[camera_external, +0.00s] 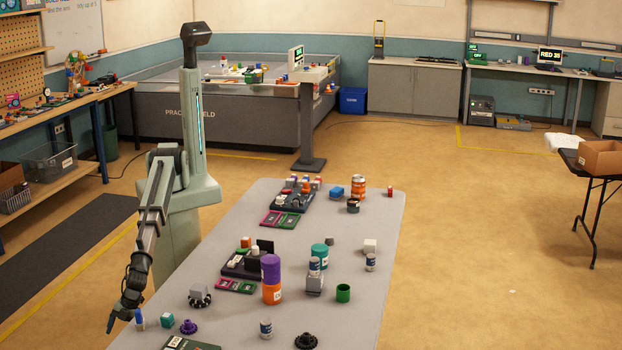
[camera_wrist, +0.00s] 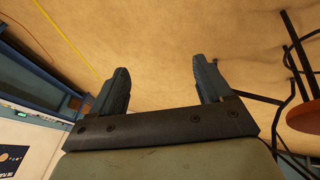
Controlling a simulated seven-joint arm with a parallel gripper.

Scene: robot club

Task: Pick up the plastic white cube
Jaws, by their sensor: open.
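A small white cube (camera_external: 370,246) sits on the right part of the grey table, behind a small white-and-blue can. My gripper (camera_external: 124,316) hangs low at the table's near left corner, far to the left of the cube and apart from it. In the wrist view my gripper (camera_wrist: 162,84) has its two dark fingers spread wide with nothing between them. The cube is not in the wrist view, which shows floor and furniture legs.
The table's right edge is mostly clear.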

